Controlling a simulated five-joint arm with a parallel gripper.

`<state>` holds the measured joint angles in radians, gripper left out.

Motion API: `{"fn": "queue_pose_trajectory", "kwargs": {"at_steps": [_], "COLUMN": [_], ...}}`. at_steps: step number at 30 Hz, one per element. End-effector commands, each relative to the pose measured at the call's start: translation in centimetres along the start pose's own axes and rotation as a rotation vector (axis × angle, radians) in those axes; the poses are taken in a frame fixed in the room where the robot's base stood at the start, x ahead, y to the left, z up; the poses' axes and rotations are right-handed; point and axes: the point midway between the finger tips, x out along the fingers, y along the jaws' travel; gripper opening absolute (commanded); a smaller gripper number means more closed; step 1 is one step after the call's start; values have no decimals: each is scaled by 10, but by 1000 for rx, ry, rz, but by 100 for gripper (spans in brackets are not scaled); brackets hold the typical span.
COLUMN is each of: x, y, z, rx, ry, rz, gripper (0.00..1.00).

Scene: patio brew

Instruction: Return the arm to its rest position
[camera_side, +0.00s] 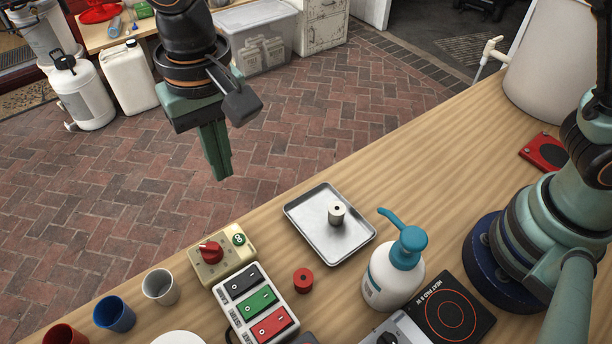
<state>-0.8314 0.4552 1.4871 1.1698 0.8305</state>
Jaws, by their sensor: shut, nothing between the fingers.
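My gripper (219,166) hangs in the upper left of the side view, pointing down. Its green fingers are shut together with nothing between them. It is raised clear of the wooden table (440,150), and in the picture it appears over the brick floor beyond the table's far edge. My arm's base stands on the table at the right. No object touches the gripper.
The table's far middle is bare.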

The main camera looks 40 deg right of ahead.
Motion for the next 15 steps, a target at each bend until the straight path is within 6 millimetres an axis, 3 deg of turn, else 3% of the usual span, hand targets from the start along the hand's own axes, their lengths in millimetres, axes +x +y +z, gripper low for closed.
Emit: {"fn": "queue_pose_trajectory", "kwargs": {"at_steps": [7,15], "x": [-48,-80], "y": [94,208], "z": [-31,-28], "rx": [13,11], "ry": [96,239], "rz": [-64,-84], "gripper": [0,0]}}
